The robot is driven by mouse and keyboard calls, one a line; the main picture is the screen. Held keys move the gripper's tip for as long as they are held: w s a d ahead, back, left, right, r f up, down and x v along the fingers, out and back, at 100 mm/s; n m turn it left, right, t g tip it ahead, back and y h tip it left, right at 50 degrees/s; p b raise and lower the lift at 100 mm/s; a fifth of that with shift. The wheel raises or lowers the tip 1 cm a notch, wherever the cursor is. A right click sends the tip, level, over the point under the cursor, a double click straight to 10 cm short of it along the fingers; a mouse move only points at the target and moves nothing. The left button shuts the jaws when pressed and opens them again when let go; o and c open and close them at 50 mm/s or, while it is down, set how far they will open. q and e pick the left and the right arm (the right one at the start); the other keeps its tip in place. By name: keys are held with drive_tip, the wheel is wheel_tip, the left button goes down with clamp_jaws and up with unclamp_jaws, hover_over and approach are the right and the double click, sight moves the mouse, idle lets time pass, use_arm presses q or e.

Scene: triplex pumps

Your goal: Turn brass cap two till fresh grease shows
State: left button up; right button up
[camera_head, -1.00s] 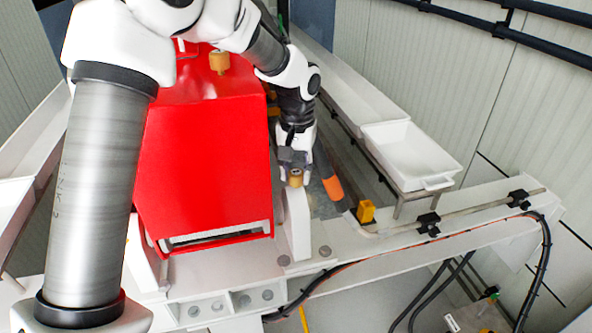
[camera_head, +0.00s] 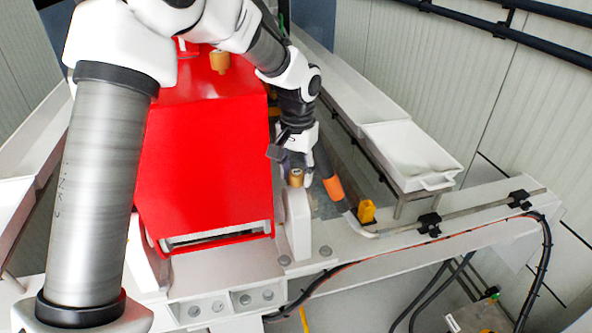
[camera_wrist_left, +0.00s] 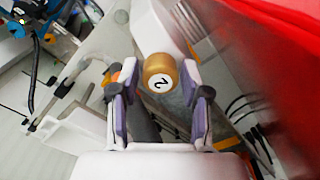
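Brass cap two (camera_wrist_left: 159,76) shows in the left wrist view with a white disc marked 2, between and just beyond the fingertips. In the head view this brass cap (camera_head: 296,178) sits on top of the white upright beside the red housing. My left gripper (camera_wrist_left: 157,112) is open, with a finger on each side and clear space between them. In the head view the left gripper (camera_head: 290,155) is just above the cap, partly hidden by its own wrist. I cannot make out any grease. My right gripper is not seen.
The red housing (camera_head: 205,165) stands close on the left of the cap, with another brass cap (camera_head: 219,62) on its top. An orange-sleeved pipe (camera_head: 334,188) and a yellow block (camera_head: 367,211) are to the right. A white tray (camera_head: 411,155) lies farther right.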

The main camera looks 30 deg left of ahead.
sight(298, 171)
use_arm(q)
drive_tip(key=shift+w, duration=0.3)
wheel_tip(298, 171, up, 12)
idle(0.3)
drive_tip(key=shift+f, duration=0.1)
